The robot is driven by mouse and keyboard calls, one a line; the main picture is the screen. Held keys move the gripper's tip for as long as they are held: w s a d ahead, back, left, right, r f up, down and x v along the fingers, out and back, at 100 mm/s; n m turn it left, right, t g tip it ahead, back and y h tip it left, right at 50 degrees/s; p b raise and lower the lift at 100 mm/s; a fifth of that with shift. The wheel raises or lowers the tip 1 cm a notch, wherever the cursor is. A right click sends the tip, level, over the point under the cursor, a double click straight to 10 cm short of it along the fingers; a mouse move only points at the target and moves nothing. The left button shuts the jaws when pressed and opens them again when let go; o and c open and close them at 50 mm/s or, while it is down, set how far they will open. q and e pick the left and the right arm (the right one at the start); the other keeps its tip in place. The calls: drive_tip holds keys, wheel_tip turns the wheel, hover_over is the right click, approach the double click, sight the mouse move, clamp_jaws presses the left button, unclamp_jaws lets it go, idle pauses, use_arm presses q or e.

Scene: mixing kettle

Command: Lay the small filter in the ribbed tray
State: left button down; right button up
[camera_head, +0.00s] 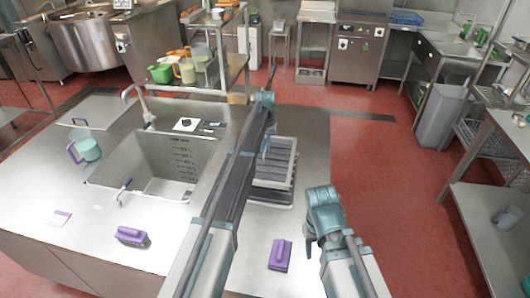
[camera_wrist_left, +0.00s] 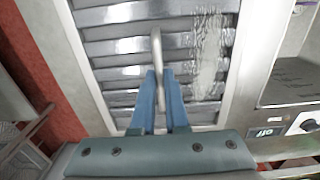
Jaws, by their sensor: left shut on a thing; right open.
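The ribbed tray (camera_head: 273,178) is a grey metal rack of slats to the right of the sink, partly hidden by my left arm. Its slats also show in the left wrist view (camera_wrist_left: 110,48). My left gripper (camera_head: 265,152) is over the tray. In the left wrist view its blue fingers (camera_wrist_left: 160,76) are shut on a thin, pale, slightly curved thing (camera_wrist_left: 156,45), which looks like the small filter seen edge-on. I cannot tell whether it touches the slats. My right gripper (camera_head: 309,248) is open and empty, pointing down near the counter's right edge.
A sink (camera_head: 165,165) lies left of the tray. Purple-handled blocks (camera_head: 280,254) (camera_head: 131,236) lie near the counter's front. A purple-handled jug (camera_head: 86,149) stands at the left. A small control panel (camera_head: 187,124) is behind the sink. Bare counter lies between the front blocks.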

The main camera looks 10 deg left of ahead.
sight(266, 159)
use_arm(q)
drive_tip(key=shift+f, duration=0.1)
use_arm(e)
drive_tip(key=shift+f, duration=0.15)
use_arm(q)
drive_tip(key=shift+f+b, duration=2.9)
drive_tip(key=shift+b, duration=0.15)
use_arm(e)
drive_tip(key=shift+f, duration=2.85)
use_arm(q)
drive_tip(key=shift+f, duration=0.15)
use_arm(e)
drive_tip(key=shift+f, duration=0.15)
use_arm(q)
drive_tip(key=shift+f+b, duration=0.35)
drive_tip(key=shift+b, duration=0.15)
use_arm(e)
drive_tip(key=shift+f, duration=0.35)
use_arm(q)
drive_tip(key=shift+f+b, duration=0.95)
use_arm(e)
drive_tip(key=shift+f, duration=0.95)
use_arm(q)
drive_tip(key=shift+c, duration=1.8)
unclamp_jaws()
drive_tip(key=shift+r, duration=0.15)
use_arm(e)
drive_tip(key=shift+r, duration=0.1)
